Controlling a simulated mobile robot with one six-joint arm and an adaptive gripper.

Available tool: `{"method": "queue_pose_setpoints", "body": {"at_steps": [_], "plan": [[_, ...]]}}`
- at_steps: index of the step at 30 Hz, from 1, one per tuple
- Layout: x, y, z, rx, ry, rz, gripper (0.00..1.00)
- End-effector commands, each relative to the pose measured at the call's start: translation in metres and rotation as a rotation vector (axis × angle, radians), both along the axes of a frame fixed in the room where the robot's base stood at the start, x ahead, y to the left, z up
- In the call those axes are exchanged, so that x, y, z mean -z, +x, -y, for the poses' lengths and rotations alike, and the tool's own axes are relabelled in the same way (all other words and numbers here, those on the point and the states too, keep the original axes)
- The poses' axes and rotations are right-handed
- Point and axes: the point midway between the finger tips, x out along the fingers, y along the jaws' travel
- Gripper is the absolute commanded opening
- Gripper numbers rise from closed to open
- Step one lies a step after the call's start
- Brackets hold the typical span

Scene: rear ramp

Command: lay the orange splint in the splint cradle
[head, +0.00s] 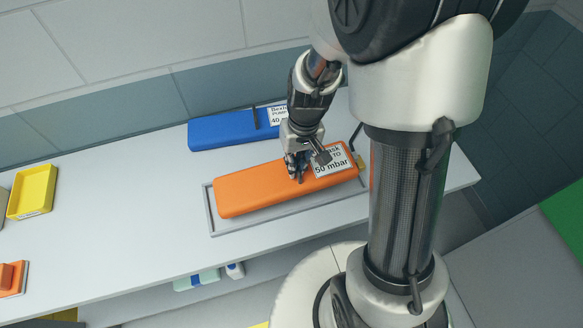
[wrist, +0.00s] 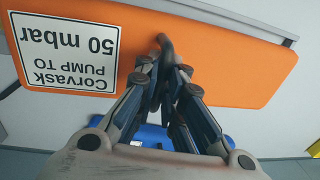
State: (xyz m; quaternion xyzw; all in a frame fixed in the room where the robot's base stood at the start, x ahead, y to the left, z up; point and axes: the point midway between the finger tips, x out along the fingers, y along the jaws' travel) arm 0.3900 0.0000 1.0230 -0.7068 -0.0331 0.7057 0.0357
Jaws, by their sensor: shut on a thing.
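The orange splint (head: 255,190) is a long padded block with a white label reading "50 mbar". My gripper (head: 298,172) is over its middle, shut on a dark handle on the splint's face. In the wrist view the closed fingers (wrist: 163,62) meet at that handle on the orange splint (wrist: 215,60). The splint cradle (head: 225,231), a shallow grey tray, shows around the splint's left end and front side. The splint lies over it, roughly lined up with it. I cannot tell whether it rests on the cradle floor or hangs slightly above. My arm hides the cradle's right end.
A blue splint (head: 218,132) with a label lies behind, near the wall. A yellow bin (head: 33,191) and an orange item (head: 11,277) stand at the left. The white counter (head: 120,220) is clear between them and the cradle.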

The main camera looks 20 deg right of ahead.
Motion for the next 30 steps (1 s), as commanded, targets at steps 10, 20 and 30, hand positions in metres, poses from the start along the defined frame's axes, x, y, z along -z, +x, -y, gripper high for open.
{"method": "queue_pose_setpoints", "body": {"at_steps": [10,20,30], "plan": [[0.0033,0.0003,0.0003,0.003,0.027,0.000,0.00],[0.0048,0.0005,0.0003,0.002,0.052,0.002,0.00],[0.0045,0.0005,0.0001,0.001,0.056,0.002,0.00]]}}
